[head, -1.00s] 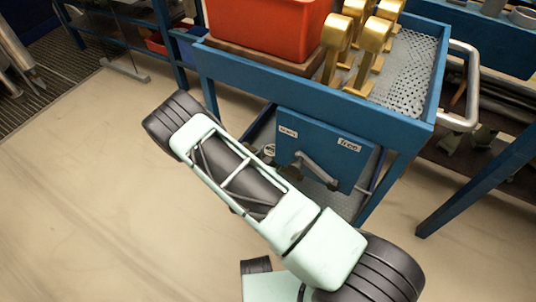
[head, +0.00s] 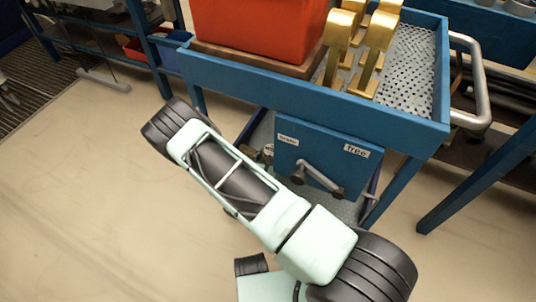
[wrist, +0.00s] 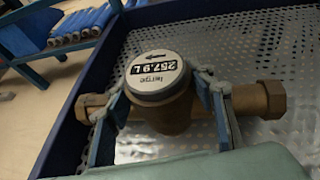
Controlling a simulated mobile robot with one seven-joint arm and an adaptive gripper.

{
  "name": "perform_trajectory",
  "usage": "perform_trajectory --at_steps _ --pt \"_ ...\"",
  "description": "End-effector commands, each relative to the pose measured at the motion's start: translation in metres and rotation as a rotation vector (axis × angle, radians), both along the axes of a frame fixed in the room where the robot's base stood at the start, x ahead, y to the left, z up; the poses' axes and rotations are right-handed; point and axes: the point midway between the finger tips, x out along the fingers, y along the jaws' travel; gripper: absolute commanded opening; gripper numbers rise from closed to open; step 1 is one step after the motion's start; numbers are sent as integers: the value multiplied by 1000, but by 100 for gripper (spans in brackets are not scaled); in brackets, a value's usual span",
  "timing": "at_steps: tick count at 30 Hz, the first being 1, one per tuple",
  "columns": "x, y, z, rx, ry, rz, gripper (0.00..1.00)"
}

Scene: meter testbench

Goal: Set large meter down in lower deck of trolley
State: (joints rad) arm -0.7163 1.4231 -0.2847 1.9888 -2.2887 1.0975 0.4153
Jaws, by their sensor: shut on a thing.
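The large meter (wrist: 155,78) is a brass body with pipe ends on both sides and a round white dial reading 257.9 L and "large". In the wrist view my gripper (wrist: 162,100) is shut on it, one finger on each side of the dial. Below it is a perforated metal deck (wrist: 255,45) with a dark blue rim. I cannot tell whether the meter touches the deck. In the head view the blue trolley (head: 300,92) stands ahead.
The trolley's upper deck carries a red crate (head: 258,30) and several brass-coloured pieces (head: 372,45). A blue panel with a lever and a "free" label (head: 340,170) hangs before the lower deck. A workbench leg (head: 475,185) stands at right. The floor at left is clear.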

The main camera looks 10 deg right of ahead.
Motion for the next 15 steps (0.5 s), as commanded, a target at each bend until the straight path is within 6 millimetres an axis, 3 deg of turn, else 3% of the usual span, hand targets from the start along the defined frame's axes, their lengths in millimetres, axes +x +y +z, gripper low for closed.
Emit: perform_trajectory --at_steps 14,15 --pt "3 -3 -1 -3 -11 1 0" --pt "0 -2 -5 -1 -1 2 51"
